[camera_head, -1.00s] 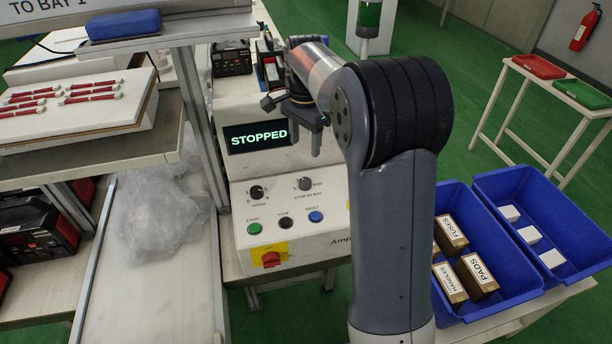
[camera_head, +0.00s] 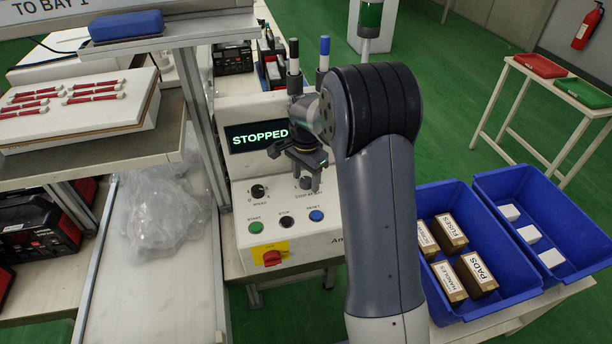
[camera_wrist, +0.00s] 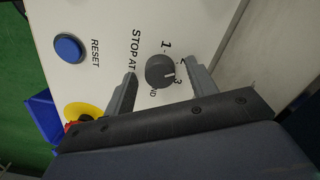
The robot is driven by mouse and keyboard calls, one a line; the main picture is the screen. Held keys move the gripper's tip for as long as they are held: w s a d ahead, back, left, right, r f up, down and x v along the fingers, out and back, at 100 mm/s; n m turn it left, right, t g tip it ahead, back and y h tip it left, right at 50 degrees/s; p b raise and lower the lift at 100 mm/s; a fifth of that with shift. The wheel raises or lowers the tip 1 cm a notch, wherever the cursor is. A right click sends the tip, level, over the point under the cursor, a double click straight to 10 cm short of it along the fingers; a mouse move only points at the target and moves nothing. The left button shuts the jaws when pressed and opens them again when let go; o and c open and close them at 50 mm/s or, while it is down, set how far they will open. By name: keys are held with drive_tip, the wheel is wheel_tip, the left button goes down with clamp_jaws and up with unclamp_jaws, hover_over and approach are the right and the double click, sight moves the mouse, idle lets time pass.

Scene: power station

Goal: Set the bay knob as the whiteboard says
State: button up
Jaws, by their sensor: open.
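The bay knob is a dark round dial labelled "STOP AT B.." on the white machine panel (camera_head: 270,218). In the wrist view the bay knob (camera_wrist: 158,72) sits between the fingertips of my gripper (camera_wrist: 164,71). Its white mark points right, near the 2 and 3 side; the 2 is partly covered by a finger. Numbers 1 and 3 are readable. In the head view my gripper (camera_head: 307,180) points down at the knob, fingers open, with no clear contact. The whiteboard (camera_head: 20,12) at the top left is cropped; "TO BAY 1" is readable.
A second dial (camera_head: 258,192) stands left of the bay knob. Green (camera_head: 255,228), black (camera_head: 286,222) and blue (camera_head: 316,215) buttons lie below, with a red switch (camera_head: 271,258) on yellow. The screen (camera_head: 255,137) reads "STOPPED". Blue bins (camera_head: 545,225) stand at right.

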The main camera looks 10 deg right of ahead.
drive_tip(key=shift+c, duration=0.5)
drive_tip(key=c, duration=0.9)
drive_tip(key=shift+n, duration=0.4)
drive_tip(key=n, duration=1.1)
drive_tip(key=o, duration=1)
